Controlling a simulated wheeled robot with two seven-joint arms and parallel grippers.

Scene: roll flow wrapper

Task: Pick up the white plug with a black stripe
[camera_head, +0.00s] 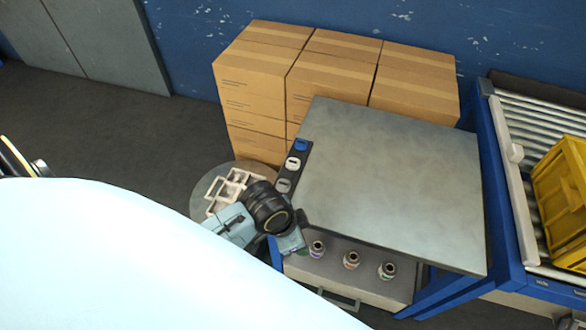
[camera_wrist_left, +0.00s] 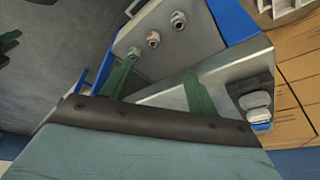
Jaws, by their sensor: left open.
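A black holder strip (camera_head: 278,201) lies along the left edge of the grey tabletop. It carries a blue piece (camera_head: 301,145) and two whitish pieces, one (camera_head: 293,163) with a dark line across it and a greyer one (camera_head: 284,185). In the left wrist view the white piece (camera_wrist_left: 259,114) is small and its stripe is unclear. My left gripper (camera_head: 294,240) is at the table's left front corner, near the holder's lower end. In the wrist view its green fingers (camera_wrist_left: 157,72) are apart with nothing gripped, and the holder is right of them. My right gripper is not in view.
The grey tabletop (camera_head: 390,180) is bare. A round stand (camera_head: 202,197) with a white tray (camera_head: 232,190) is left. Cardboard boxes (camera_head: 255,90) stand behind; a yellow crate (camera_head: 563,195) sits on rollers at right.

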